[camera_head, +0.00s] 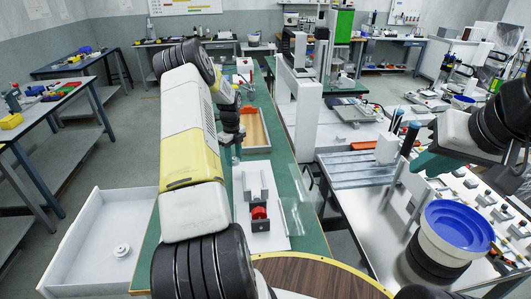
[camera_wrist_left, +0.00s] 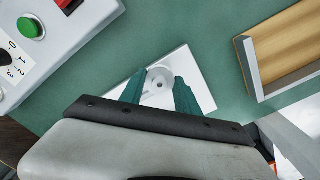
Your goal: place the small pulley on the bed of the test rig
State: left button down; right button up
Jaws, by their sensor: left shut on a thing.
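My left gripper (camera_wrist_left: 158,92) points down over the green bench, its two green fingers on either side of a small pale round pulley (camera_wrist_left: 160,76) with a hole in its middle. The pulley is over a light rectangular plate (camera_wrist_left: 201,92); I cannot tell whether it touches it. In the head view the left gripper (camera_head: 234,137) is partly covered by my arm, and the pulley is hidden. A white base (camera_head: 270,174) with grey uprights and a red part (camera_head: 259,213) stands nearer on the bench. My right gripper (camera_head: 430,162) is at the right; its opening is unclear.
A wooden tray (camera_head: 266,129) lies beside the left gripper, and a control box (camera_wrist_left: 60,45) with a green button is on its other side. A white bin (camera_head: 85,236) at left holds a round white part (camera_head: 122,251). A blue bowl (camera_head: 459,227) stands at right.

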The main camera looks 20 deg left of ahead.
pick_arm(q)
send_over(252, 167)
jog(key=shift+s+a+f, duration=0.3)
jog(key=shift+s+a, duration=0.05)
jog(key=shift+a, duration=0.1)
jog(key=shift+w+d+f, duration=0.15)
jog(key=shift+f, duration=0.45)
jog(key=shift+w+d+f, duration=0.1)
jog(key=shift+d+f, duration=0.05)
jog(key=shift+f, duration=0.45)
jog(key=shift+w+d+f, duration=0.15)
jog(key=shift+f, duration=0.45)
jog(key=shift+f, duration=0.1)
jog(key=c, duration=0.9)
grip_release()
